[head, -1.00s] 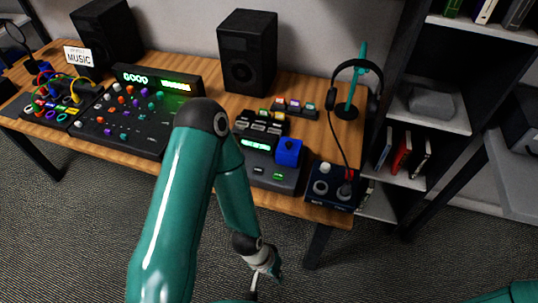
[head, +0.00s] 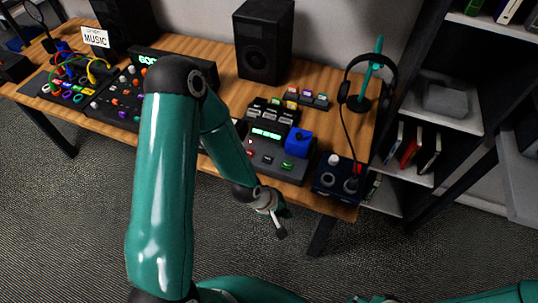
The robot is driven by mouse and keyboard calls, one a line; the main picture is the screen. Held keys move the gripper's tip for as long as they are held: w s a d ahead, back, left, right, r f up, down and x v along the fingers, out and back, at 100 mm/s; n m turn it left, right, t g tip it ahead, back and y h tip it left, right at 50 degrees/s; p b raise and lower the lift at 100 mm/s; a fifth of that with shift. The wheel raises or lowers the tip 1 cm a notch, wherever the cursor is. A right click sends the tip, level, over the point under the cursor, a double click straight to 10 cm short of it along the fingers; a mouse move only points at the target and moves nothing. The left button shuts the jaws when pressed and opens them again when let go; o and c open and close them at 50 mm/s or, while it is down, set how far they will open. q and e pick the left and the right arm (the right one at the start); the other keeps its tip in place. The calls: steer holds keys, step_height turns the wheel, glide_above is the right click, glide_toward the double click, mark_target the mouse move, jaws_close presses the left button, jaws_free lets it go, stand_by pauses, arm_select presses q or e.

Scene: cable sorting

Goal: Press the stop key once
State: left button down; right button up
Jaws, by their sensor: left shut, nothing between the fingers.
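A dark grey player unit with a lit green display (head: 267,134) stands on the desk. A small red key (head: 250,153) and a green key (head: 287,165) show on its sloping front; their labels are too small to read, so I cannot tell which is the stop key. A blue block (head: 298,142) sits on its right part. My left gripper (head: 281,228) is shut and empty, in front of the desk's front edge in the picture, below the unit and apart from the keys. My left arm partly hides the unit's left side. My right gripper is not in view.
A dark knob box (head: 338,177) stands right of the unit, with a headphone stand (head: 371,68) behind. A mixer (head: 118,105) and a speaker (head: 263,42) stand on the wooden desk (head: 222,93). Shelves (head: 440,105) rise at the right.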

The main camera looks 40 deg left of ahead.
arm_select(q)
steer(key=w+a+r+n, duration=0.1)
steer(key=a+r+n, duration=0.1)
steer(key=w+a+r+n+t+p, duration=0.1)
steer(key=w+r+n, duration=0.1)
steer(key=r, duration=0.1)
steer(key=w+a+r+n+t, duration=0.1)
steer(key=w+a+r, duration=0.1)
steer(key=shift+w+a+r+n+y+p, duration=0.2)
steer(key=shift+a+r+n+y+p, duration=0.1)
steer(key=shift+n, duration=0.1)
steer(key=w+a+r+n+t+y+p, duration=0.1)
steer(key=w+a+r+n+t+p, duration=0.1)
steer(key=a+r+n, duration=0.5)
step_height(320, 180, up, 3)
steer(key=shift+w+a+f+n+t, duration=0.1)
steer(key=shift+w+a+n+t, duration=0.35)
steer(key=shift+w, duration=0.7)
steer(key=shift+d, duration=0.1)
steer(key=b, duration=0.8)
glide_above(267, 160)
step_height(267, 160, down, 7)
steer(key=shift+r, duration=0.1)
steer(key=shift+f+b, duration=0.65)
steer(key=shift+f, duration=0.35)
